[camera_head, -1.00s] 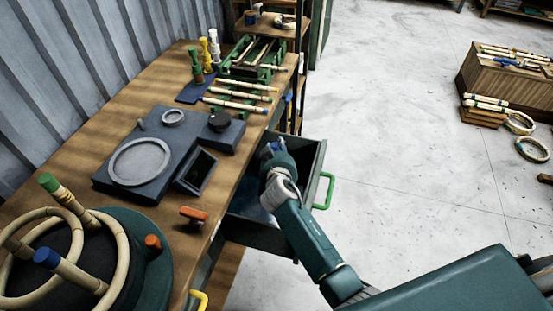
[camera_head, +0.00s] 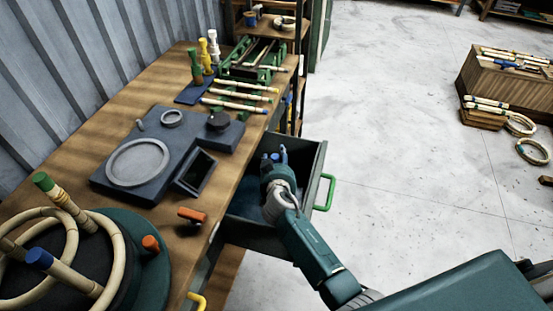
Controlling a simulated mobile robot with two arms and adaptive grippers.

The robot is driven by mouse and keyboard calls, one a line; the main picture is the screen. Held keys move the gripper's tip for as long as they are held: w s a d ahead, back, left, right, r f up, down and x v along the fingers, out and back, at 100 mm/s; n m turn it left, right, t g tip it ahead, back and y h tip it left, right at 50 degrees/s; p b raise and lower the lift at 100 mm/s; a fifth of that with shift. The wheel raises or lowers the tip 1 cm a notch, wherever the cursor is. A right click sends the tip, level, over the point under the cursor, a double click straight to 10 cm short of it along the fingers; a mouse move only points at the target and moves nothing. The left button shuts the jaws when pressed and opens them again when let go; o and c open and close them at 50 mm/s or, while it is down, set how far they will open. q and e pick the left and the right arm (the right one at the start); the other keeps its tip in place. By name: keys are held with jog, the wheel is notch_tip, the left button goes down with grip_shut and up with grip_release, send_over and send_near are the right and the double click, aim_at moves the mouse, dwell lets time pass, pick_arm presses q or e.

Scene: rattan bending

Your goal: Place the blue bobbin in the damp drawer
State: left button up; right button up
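The open dark drawer (camera_head: 292,238) with a green handle (camera_head: 324,192) juts out from the right side of the workbench. Its floor (camera_head: 247,201) looks blue. My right gripper (camera_head: 275,158) points into the drawer's far part. A small blue piece (camera_head: 275,157), likely the blue bobbin, shows between its fingertips. It is too small to tell whether the fingers grip it or stand apart from it, or whether it touches the drawer floor. My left gripper is out of view.
Green, yellow and white bobbins (camera_head: 214,47) stand on a blue mat (camera_head: 192,94) at the bench's back. A grey fixture plate (camera_head: 112,181) and an orange handle (camera_head: 192,215) lie nearer. A rattan-wound form (camera_head: 150,285) fills the front left.

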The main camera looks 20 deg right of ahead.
jog(key=shift+r, duration=0.1)
jog(key=shift+r+p, duration=0.15)
jog(key=shift+p, duration=0.15)
jog(key=v, duration=0.7)
jog(key=shift+s, duration=0.25)
